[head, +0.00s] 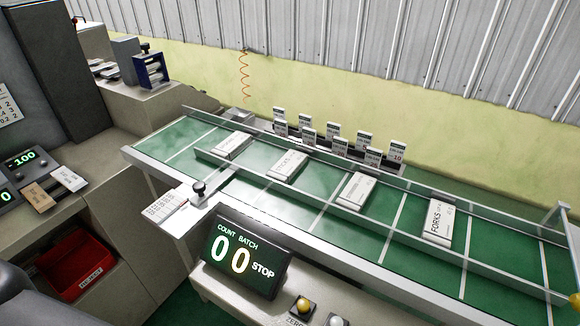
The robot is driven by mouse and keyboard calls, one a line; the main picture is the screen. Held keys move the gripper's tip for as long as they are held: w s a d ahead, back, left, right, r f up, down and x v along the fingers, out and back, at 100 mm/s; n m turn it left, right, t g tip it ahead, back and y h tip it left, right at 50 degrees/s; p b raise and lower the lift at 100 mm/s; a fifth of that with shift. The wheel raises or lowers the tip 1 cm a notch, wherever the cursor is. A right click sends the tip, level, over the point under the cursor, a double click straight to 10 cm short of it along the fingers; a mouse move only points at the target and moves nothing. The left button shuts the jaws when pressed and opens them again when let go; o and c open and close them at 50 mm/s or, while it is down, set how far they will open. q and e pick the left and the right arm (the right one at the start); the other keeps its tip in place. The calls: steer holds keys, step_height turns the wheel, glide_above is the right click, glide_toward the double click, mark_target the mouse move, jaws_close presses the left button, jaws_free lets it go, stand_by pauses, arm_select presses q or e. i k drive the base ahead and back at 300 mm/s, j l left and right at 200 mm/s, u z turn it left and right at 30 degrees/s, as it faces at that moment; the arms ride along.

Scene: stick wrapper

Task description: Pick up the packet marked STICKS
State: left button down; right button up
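The packet marked STICKS (287,167) is a white box lying on the green conveyor belt (258,189), second from the left in a row of similar white packets. It lies in its own lane section between the white cross lines, behind the low clear rail. Neither of my grippers is in the head view, and nothing touches the packet.
Other white packets lie on the belt: one at far left (231,146), one right of centre (355,190) and one marked like FORKS (437,221). A counter display (243,254) reading 00 STOP stands in front. A red bin (76,263) is at lower left.

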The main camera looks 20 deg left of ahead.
mark_target(285, 169)
steer(key=k+j, duration=0.2)
steer(key=k, duration=0.15)
steer(key=k+j, duration=0.2)
steer(key=k, duration=0.15)
steer(key=k+j+z, duration=0.1)
steer(key=z, duration=1.45)
steer(key=k+l, duration=0.05)
